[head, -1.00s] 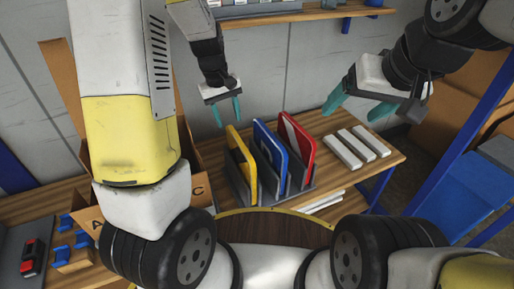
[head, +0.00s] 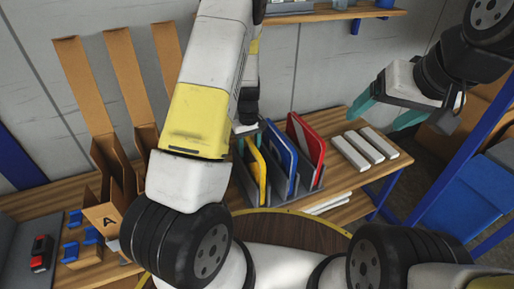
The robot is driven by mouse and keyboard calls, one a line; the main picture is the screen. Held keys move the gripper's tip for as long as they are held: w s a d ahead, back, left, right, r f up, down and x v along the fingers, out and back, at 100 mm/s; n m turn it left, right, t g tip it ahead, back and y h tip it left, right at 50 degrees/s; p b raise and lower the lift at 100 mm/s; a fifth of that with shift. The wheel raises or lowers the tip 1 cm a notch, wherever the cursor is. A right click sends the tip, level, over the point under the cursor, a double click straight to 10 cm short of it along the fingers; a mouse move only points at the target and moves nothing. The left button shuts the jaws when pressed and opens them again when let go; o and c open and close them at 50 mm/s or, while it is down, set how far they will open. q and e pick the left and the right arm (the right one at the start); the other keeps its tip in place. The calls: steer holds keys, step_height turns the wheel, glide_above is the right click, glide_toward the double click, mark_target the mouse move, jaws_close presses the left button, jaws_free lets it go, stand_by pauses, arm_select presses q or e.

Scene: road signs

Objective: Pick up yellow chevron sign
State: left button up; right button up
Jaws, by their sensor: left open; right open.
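The yellow chevron sign (head: 256,168) stands on edge in the left slot of a grey rack (head: 313,184) on the wooden table. A blue sign (head: 281,152) and a red sign (head: 306,138) stand in the slots to its right. My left gripper (head: 248,131) is just above the top of the yellow sign, mostly hidden behind my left arm. I cannot tell whether its fingers touch the sign. My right gripper (head: 384,114) is open and empty, to the right, over the table's back right.
White bars (head: 365,148) lie on the table right of the rack. Open cardboard boxes (head: 112,165) stand at the left, partly behind my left arm. A blue metal frame (head: 470,135) is at the right, and a shelf (head: 330,13) is on the wall.

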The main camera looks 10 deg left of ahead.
arm_select(q)
steer(key=shift+f, duration=0.25)
jaws_close()
stand_by(1.3)
